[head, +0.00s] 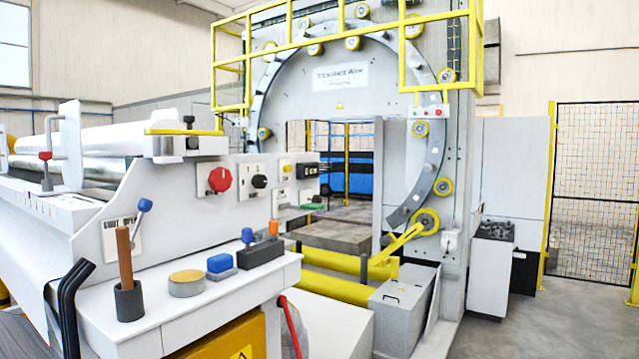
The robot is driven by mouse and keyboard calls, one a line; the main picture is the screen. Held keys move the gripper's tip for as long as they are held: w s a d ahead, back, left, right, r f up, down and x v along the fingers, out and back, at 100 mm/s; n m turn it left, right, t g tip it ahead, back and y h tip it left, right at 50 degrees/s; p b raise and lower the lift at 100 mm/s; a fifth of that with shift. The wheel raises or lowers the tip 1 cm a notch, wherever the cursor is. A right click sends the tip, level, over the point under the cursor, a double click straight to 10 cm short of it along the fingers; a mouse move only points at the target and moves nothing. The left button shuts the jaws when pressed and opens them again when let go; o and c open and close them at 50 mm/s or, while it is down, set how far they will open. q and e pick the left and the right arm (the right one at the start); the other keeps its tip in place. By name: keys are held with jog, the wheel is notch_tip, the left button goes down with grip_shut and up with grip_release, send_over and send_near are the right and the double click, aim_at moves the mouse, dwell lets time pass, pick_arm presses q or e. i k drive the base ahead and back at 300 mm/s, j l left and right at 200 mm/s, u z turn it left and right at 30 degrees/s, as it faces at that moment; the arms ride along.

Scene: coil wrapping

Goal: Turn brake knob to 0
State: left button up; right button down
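A white control panel (240,188) stands at the middle left of the head view, above a white shelf. It carries a red round knob (219,179) on a white plate and, to its right, a black rotary knob (259,181) on another white plate. The markings are too small to read, so I cannot tell which knob is the brake knob or what its setting is. Neither of my grippers shows in the view, and nothing touches either knob.
A large ring machine (435,150) stands behind.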

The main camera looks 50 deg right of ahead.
aim_at(258, 181)
jog(key=z, duration=1.35)
